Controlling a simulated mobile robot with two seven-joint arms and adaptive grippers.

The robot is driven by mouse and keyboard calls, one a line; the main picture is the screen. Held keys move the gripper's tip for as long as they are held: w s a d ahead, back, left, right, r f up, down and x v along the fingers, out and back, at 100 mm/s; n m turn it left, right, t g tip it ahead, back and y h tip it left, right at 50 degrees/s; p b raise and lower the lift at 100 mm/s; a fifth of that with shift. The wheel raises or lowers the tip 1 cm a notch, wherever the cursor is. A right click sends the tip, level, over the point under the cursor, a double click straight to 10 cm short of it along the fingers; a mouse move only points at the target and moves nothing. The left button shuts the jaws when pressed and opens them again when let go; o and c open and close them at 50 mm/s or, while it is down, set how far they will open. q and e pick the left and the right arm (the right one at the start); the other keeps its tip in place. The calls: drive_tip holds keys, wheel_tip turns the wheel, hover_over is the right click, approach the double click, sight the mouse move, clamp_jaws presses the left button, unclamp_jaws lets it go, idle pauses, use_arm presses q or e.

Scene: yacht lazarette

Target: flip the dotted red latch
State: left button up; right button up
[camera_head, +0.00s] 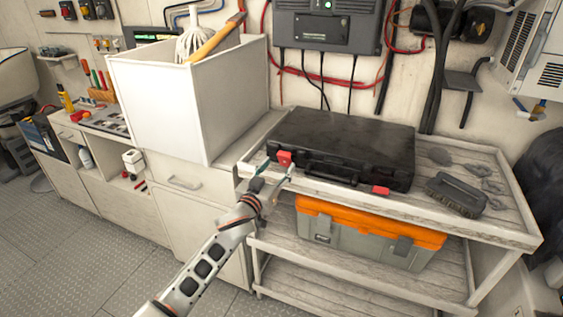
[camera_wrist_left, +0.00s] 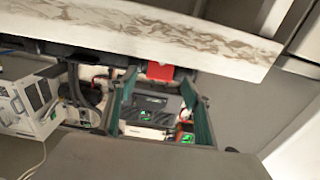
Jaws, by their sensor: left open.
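A black case (camera_head: 345,143) lies flat on the cart's top shelf, with two red latches on its front side. The left red latch (camera_head: 284,158) is near my left gripper (camera_head: 273,181); the right red latch (camera_head: 380,190) is farther along the front. Any dots on them are too small to make out. My left gripper is open and empty, its teal fingers pointing at the left latch. In the left wrist view, one red latch (camera_wrist_left: 160,71) shows just beyond and between the open fingertips (camera_wrist_left: 160,88); contact cannot be told. My right gripper is not in view.
The wooden cart's raised rim (camera_head: 460,229) runs in front of the case. A black brush (camera_head: 456,194) lies right of it. An orange and grey toolbox (camera_head: 370,236) sits on the shelf below. A white bin (camera_head: 158,108) stands on the left counter.

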sight(283, 157)
use_arm(q)
drive_tip(key=shift+b+x, duration=0.5)
drive_tip(key=shift+x, duration=1.75)
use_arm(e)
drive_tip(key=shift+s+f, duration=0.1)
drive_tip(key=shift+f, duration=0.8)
use_arm(q)
drive_tip(key=c, duration=1.1)
drive_tip(key=shift+r+p, duration=0.3)
drive_tip(key=shift+p, duration=0.3)
drive_tip(key=shift+w+r+g+p, duration=0.1)
drive_tip(key=shift+r+g+p, duration=0.2)
drive_tip(key=shift+p, duration=0.25)
drive_tip(key=shift+w+f+g+p, duration=0.1)
drive_tip(key=shift+g+p, duration=0.2)
drive_tip(key=shift+p, duration=0.45)
drive_tip(key=shift+d+f, duration=0.1)
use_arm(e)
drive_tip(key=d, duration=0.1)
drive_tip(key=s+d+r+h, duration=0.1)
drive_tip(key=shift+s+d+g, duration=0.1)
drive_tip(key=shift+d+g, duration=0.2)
